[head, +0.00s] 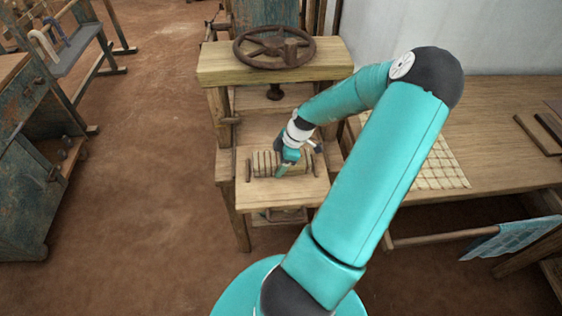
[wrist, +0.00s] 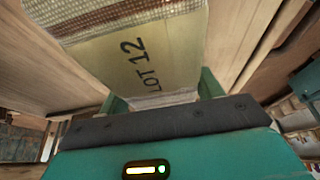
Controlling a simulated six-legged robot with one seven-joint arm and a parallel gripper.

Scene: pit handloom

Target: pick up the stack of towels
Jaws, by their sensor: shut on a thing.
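The stack of towels (wrist: 140,60) fills the upper middle of the wrist view. A pale band printed "LOT 12" runs over it, and woven cloth shows at its top left. My gripper (wrist: 165,95) is shut on it, with a teal finger at each side of its near end. In the head view the stack (head: 264,163) is a small tan ribbed bundle on the lower board of a wooden screw press. My gripper (head: 285,165) points down at it and covers part of it. I cannot tell whether the stack touches the board.
The press's thick top beam (head: 225,66) and dark handwheel (head: 274,47) stand just behind my gripper. A wooden table (head: 490,130) with a checked cloth (head: 435,165) is at right. Blue cloth (head: 515,236) hangs from a rail. Open earthen floor (head: 130,150) lies left.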

